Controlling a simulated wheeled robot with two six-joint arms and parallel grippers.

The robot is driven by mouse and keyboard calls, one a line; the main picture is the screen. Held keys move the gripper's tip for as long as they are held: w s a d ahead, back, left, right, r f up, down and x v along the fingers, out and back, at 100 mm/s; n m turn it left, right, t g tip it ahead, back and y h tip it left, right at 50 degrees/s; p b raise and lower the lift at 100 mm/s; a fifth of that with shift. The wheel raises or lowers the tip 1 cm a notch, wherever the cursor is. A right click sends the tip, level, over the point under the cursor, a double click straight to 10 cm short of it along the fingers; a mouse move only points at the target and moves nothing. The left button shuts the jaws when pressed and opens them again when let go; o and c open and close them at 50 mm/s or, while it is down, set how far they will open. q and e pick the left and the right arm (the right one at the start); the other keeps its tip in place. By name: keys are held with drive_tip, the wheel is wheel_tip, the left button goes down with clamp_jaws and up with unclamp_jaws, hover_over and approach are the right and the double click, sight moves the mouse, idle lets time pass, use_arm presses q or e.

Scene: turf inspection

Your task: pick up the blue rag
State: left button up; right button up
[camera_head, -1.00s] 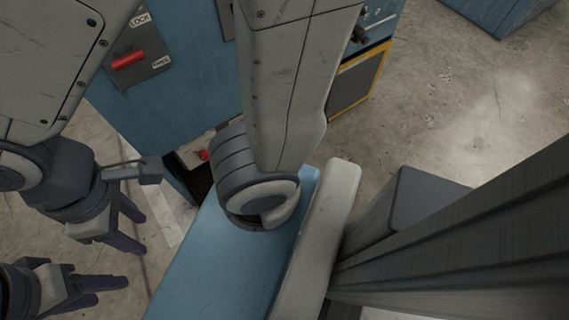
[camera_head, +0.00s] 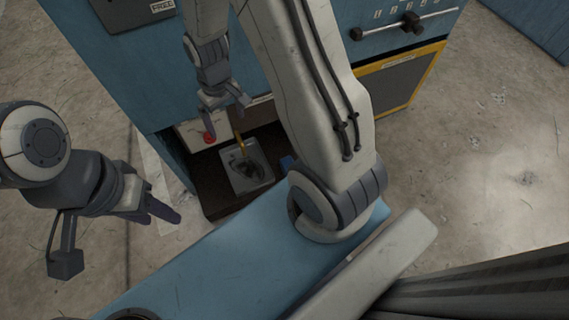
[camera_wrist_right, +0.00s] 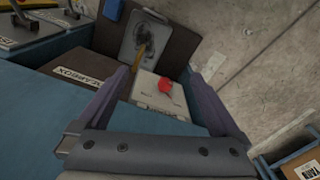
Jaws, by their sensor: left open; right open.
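A small blue item, which looks like the blue rag (camera_head: 287,163), lies at the right end of the dark open compartment in the head view, partly hidden by my arm. A blue patch that looks like the same rag (camera_wrist_right: 113,10) shows at the top edge of the right wrist view. My right gripper (camera_head: 224,104) is open and empty above the compartment, left of the rag. In its wrist view the open fingers (camera_wrist_right: 158,74) frame a white box with a red knob. My left gripper (camera_head: 163,205) is empty and open, over the floor at left.
A grey metal tray (camera_head: 255,183) with a dark stain lies in the brown compartment (camera_head: 219,190), with a yellow-handled tool (camera_head: 240,144) over it. The white box (camera_head: 190,132) with a red knob (camera_head: 209,137) sits left of it. Blue cabinet walls (camera_head: 120,75) surround the compartment.

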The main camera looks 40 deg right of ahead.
drive_tip(key=d+f+m+b, duration=0.15)
drive_tip(key=d+f, duration=0.25)
drive_tip(key=f, duration=0.4)
drive_tip(key=d+f+m+b, duration=0.1)
drive_tip(key=d+f+b, duration=0.2)
drive_tip(key=d+f, duration=0.3)
drive_tip(key=d+f+m+b, duration=0.1)
drive_tip(key=d+f+b, duration=0.2)
drive_tip(key=f, duration=0.6)
drive_tip(key=b, duration=0.1)
approach(288, 159)
drive_tip(key=shift+s+a+f+m, duration=0.15)
drive_tip(key=shift+s+a+m, duration=0.3)
drive_tip(key=shift+s+a, duration=0.45)
wheel_tip(288, 159, down, 5)
drive_tip(key=b, duration=0.3)
wheel_tip(288, 159, down, 5)
drive_tip(key=b, duration=0.4)
drive_tip(key=shift+s+d+f, duration=0.1)
drive_tip(key=shift+f, duration=0.15)
use_arm(q)
wheel_tip(288, 159, down, 18)
use_arm(e)
drive_tip(key=shift+r, duration=0.1)
use_arm(q)
drive_tip(key=shift+f, duration=0.1)
use_arm(e)
drive_tip(key=c, duration=1.3)
drive_tip(key=shift+r, duration=0.1)
